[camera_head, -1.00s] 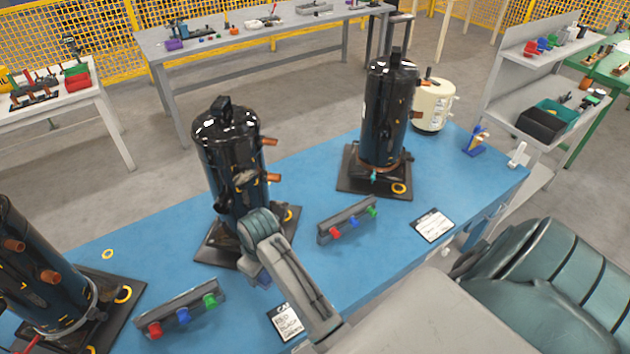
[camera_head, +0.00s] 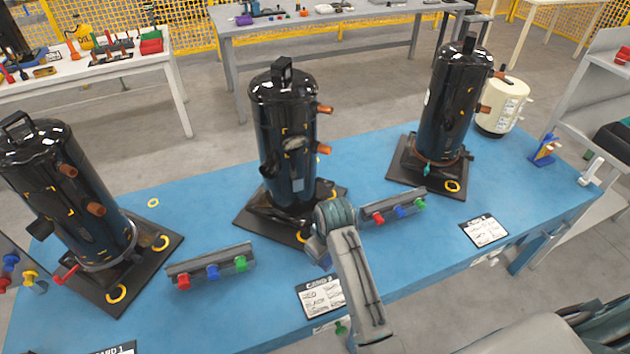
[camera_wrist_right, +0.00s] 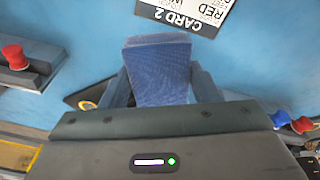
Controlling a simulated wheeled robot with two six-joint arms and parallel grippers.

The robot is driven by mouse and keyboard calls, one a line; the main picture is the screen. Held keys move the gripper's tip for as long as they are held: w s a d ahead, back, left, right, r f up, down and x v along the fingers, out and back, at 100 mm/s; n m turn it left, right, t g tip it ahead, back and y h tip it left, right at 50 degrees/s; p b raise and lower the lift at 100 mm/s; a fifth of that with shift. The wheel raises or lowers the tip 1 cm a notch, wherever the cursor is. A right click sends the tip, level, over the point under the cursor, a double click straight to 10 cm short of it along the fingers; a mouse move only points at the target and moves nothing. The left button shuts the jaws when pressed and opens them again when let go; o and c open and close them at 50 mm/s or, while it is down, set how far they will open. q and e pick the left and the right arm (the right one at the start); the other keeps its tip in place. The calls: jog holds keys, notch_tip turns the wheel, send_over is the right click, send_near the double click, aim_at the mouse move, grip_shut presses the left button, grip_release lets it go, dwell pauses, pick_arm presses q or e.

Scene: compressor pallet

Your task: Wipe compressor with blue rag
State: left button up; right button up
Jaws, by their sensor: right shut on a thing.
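Three tall black compressors stand on the blue bench: the left one (camera_head: 68,190), the middle one (camera_head: 285,135) and the right one (camera_head: 455,105). Each stands on a dark base mat. My right gripper (camera_head: 320,252) is low in front of the middle compressor, near its mat's front corner. In the right wrist view my right gripper (camera_wrist_right: 162,88) is shut on the blue rag (camera_wrist_right: 160,70), which shows between its two fingers. In the head view the rag is mostly hidden by my wrist. I cannot tell whether it touches anything. My left gripper is not in view.
Racks with red, blue and green knobs (camera_head: 210,264) (camera_head: 392,208) stand between the compressors. White cards (camera_head: 322,298) (camera_head: 484,231) lie along the front edge. A cream tank (camera_head: 502,105) stands at the back right.

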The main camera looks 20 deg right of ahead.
jog(key=w+n+t+b, duration=0.2)
jog(key=w+t+b, duration=0.2)
jog(key=w, duration=0.1)
jog(key=n+t+y+b, duration=0.2)
jog(key=n+t+b, duration=0.2)
jog(key=t, duration=0.9)
send_near(296, 148)
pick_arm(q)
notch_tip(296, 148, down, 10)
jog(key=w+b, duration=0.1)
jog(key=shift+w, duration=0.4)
pick_arm(e)
jog(key=shift+w+a+r, duration=0.1)
jog(key=shift+w+r, duration=0.05)
jog(key=shift+w, duration=0.55)
jog(key=shift+w+a+r, duration=0.15)
jog(key=shift+w, duration=0.55)
jog(key=shift+w+a+r, duration=0.1)
jog(key=shift+w+r, duration=0.05)
jog(key=shift+w, duration=0.6)
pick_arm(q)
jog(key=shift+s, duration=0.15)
pick_arm(e)
jog(key=shift+w, duration=0.7)
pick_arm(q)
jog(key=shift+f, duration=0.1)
pick_arm(e)
jog(key=shift+w, duration=0.3)
